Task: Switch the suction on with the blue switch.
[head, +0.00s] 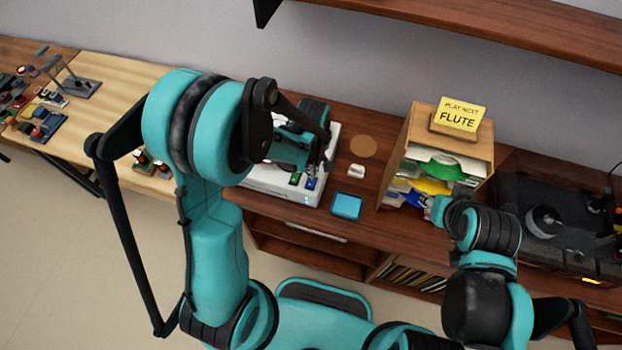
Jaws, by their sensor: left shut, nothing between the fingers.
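The blue switch (311,184) is on the front right of a white machine (268,190) on the brown cabinet, beside a green switch (295,179). My left gripper (316,171) is shut and empty, pointing down just above the blue switch. I cannot tell whether it touches the switch. My left arm and hand hide much of the machine. My right arm is at the right, in front of the wooden sorter; its gripper's fingers cannot be made out.
A wooden sorter (407,140) with sleeves and a yellow "FLUTE" card (460,114) stands right of the machine. A blue square pad (346,206), a small white item (356,171) and a round tan disc (363,147) lie between. A turntable (545,222) is at the right.

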